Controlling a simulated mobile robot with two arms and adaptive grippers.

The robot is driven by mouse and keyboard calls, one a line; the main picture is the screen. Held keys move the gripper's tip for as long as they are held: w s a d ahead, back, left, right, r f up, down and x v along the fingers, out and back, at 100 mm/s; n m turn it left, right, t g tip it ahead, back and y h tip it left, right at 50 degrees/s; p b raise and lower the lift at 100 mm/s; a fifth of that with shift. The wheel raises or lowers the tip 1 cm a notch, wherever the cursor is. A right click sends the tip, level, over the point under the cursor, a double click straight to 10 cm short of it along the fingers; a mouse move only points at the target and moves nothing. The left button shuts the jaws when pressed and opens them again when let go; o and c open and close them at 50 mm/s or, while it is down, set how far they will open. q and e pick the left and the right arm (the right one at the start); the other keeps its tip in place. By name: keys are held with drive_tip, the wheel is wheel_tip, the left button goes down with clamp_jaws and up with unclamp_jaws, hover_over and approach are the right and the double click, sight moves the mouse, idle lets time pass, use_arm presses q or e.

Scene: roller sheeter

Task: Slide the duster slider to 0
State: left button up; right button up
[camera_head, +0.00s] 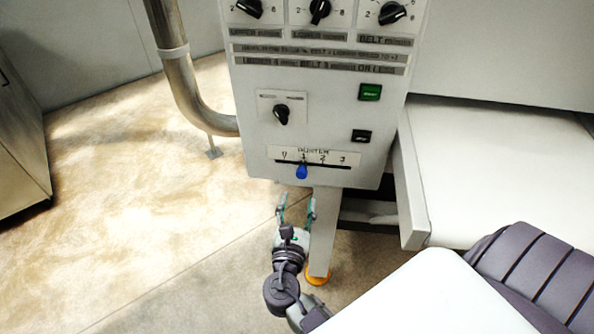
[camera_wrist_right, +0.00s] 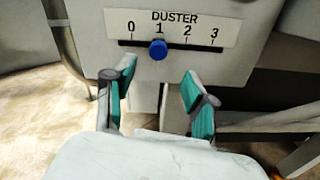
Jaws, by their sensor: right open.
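The duster slider (camera_head: 302,171) has a blue knob on a horizontal slot low on the grey control panel. In the right wrist view the blue knob (camera_wrist_right: 158,49) stands at the 1 mark, under the DUSTER label (camera_wrist_right: 175,17) with marks 0, 1, 2 and 3 from left to right. My right gripper (camera_head: 296,203) is open and empty, just below the panel's lower edge. In the right wrist view its teal-padded fingers (camera_wrist_right: 157,84) are spread below the knob, one to each side, not touching it. My left gripper is not in view.
The control panel (camera_head: 330,100) carries rotary knobs, a green button (camera_head: 369,92) and a black switch (camera_head: 361,136) above the slider. A steel pipe (camera_head: 180,70) stands left of it. A white belt (camera_head: 490,170) lies at right. Open floor is at left.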

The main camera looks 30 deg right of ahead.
sight(301, 177)
drive_tip(key=p+x, duration=0.1)
drive_tip(key=x, duration=0.9)
drive_tip(key=shift+w+f, duration=0.15)
drive_tip(key=shift+w, duration=0.05)
drive_tip(key=shift+a, duration=0.1)
clamp_jaws()
